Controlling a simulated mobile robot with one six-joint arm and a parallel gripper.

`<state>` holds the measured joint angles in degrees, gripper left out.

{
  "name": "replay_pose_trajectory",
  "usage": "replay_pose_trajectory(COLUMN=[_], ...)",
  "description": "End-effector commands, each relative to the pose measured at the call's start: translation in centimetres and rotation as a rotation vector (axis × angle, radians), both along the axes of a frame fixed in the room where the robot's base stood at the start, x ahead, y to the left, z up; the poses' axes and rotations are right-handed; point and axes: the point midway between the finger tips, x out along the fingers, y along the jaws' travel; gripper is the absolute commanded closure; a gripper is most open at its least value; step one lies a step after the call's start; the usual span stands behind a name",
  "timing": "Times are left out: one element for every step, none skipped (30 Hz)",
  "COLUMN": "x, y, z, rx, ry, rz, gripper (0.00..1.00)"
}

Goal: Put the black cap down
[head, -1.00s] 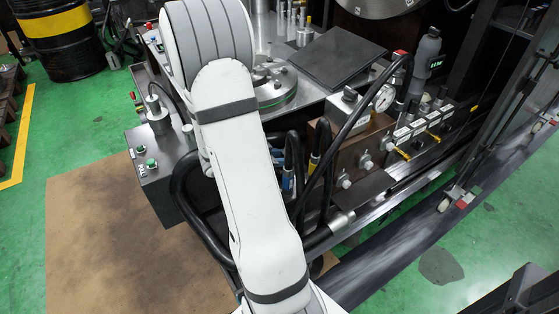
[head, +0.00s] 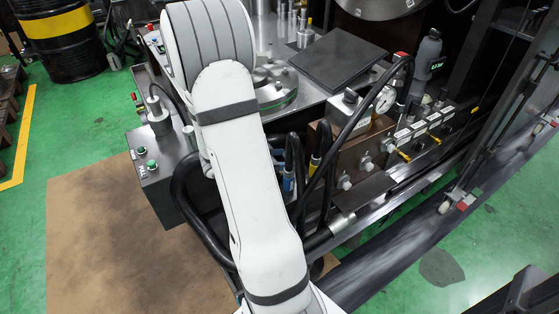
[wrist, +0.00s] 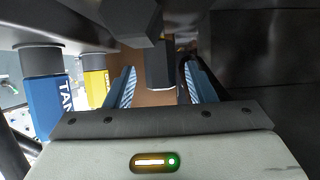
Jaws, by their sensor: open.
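In the wrist view, my gripper (wrist: 160,70) is open, with one blue ridged finger pad on each side. A black cap (wrist: 159,68) shows in the gap between the fingers. It looks apart from both pads, with brown behind it. Whether it rests on something is hard to tell. In the head view my own arm hides the gripper and the cap.
A blue-sleeved hose end (wrist: 45,95) and a yellow-sleeved one (wrist: 97,80) stand left of the fingers. A dark angular part (wrist: 132,20) hangs above. In the head view, the brown manifold block (head: 345,150) with a gauge (head: 384,99) stands right of my arm.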

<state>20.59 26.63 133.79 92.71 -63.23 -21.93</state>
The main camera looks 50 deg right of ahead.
Motion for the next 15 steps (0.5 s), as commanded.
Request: replay_pose_trajectory(x=[0.2, 0.4, 0.5, 0.7, 0.8, 1.0, 1.2, 1.3, 1.5, 1.6, 1.7, 1.9, 2.0, 2.1, 2.2], y=[0.6, 1.0, 1.7, 2.2, 2.8, 3.6, 4.2, 4.8, 5.6, 6.2, 6.7, 7.4, 7.9, 8.3, 8.8], z=[0.6, 0.9, 1.3, 1.6, 1.9, 2.4, 2.7, 3.0, 3.3, 3.6, 3.9, 4.2, 4.4, 4.6, 4.8], rx=[0.000, 0.000, 0.000, 0.000, 0.000, -0.001, -0.001, 0.000, 0.000, 0.000, -0.001, -0.001, 0.000, 0.000, 0.000], ry=[-0.001, -0.001, -0.001, -0.001, -0.001, -0.001, -0.001, -0.001, -0.001, -0.001, -0.001, -0.001, -0.001, -0.001, -0.002], rz=[0.003, 0.005, 0.005, 0.006, 0.006, 0.007, 0.006, 0.007, 0.006, 0.006, 0.005, 0.005, 0.005, 0.005, 0.004], gripper=[0.50, 0.50, 0.50, 0.50, 0.50, 0.50, 0.50, 0.50, 0.50, 0.50, 0.50, 0.50, 0.50, 0.50, 0.50])
